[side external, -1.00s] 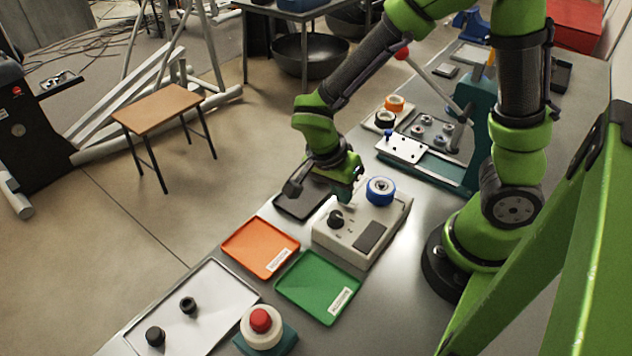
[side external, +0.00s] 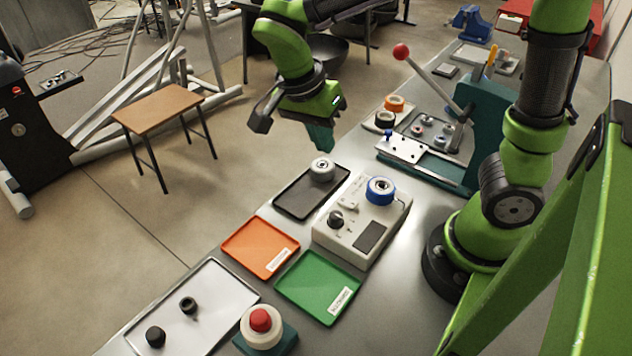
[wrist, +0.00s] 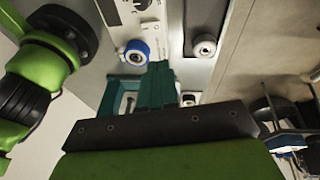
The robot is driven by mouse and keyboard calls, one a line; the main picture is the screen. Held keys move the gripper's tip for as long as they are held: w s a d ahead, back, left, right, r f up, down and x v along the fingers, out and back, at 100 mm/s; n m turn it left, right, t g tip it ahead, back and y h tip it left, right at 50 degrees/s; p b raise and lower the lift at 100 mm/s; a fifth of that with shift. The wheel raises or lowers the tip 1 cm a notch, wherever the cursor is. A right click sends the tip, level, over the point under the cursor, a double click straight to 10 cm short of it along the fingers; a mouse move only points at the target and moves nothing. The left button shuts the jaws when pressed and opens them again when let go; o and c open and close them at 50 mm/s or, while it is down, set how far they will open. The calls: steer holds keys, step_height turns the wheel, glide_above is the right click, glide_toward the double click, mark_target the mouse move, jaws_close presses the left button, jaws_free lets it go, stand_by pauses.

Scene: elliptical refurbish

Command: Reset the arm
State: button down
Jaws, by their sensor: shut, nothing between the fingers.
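My gripper (side external: 319,136) is raised in the air above the black tray's far end in the side view. Its teal fingers are together and hold nothing; they also show in the wrist view (wrist: 157,85). Below it, a grey-white wheel-like part (side external: 322,169) sits on the black tray (side external: 291,200). To the right is a white tester box (side external: 345,240) with a black knob and a blue-rimmed wheel (side external: 380,190) on top. The blue-rimmed wheel (wrist: 134,52) and the grey part (wrist: 204,46) also show in the wrist view.
An orange tray (side external: 258,230) and a green tray (side external: 305,300) lie in front of the tester. A teal lever press (side external: 470,125) stands behind. The air around my gripper is clear.

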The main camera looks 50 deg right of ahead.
steer(key=s+d+r+n+t+y, duration=0.3)
steer(key=s+r+n+t+y, duration=0.2)
steer(key=n, duration=0.8)
steer(key=shift+s+d+r+t, duration=0.2)
steer(key=shift+d+r+t, duration=0.15)
steer(key=shift+t, duration=1.45)
